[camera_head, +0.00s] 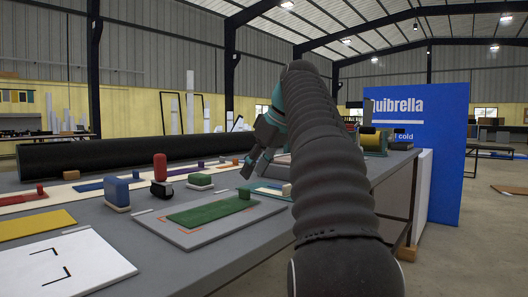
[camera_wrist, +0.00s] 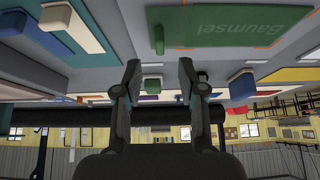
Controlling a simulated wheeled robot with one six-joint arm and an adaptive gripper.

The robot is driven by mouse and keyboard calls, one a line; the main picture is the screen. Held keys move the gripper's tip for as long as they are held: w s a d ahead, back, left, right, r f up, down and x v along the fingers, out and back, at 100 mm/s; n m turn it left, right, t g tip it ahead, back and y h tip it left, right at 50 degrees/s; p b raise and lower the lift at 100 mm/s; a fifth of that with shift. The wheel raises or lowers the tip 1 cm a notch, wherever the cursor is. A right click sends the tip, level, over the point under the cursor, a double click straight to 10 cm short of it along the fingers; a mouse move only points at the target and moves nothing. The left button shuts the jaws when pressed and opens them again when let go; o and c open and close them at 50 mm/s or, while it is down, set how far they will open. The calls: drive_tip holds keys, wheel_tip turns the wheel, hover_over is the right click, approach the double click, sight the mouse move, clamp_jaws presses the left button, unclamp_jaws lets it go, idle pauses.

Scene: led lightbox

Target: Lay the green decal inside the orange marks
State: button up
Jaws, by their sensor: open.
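The green decal (camera_head: 211,211) lies flat on a light grey panel (camera_head: 180,238) on the table, with a small green knob (camera_head: 244,193) at its far right end. In the wrist view the green decal (camera_wrist: 230,26) shows the lettering "Baumsel", and its knob (camera_wrist: 158,40) stands up. Thin orange marks (camera_wrist: 262,46) show on the panel around the decal; I cannot tell whether the decal is fully inside them. My gripper (camera_head: 256,163) is open and empty above the table, behind the decal's knob. Its two fingers (camera_wrist: 160,72) are spread apart in the wrist view.
A white board with black corner marks (camera_head: 62,265) and a yellow sheet (camera_head: 35,225) lie nearer left. A long black roll (camera_head: 120,152) lies behind.

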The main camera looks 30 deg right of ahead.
drive_tip(key=shift+v, duration=2.65)
drive_tip(key=shift+s, duration=0.15)
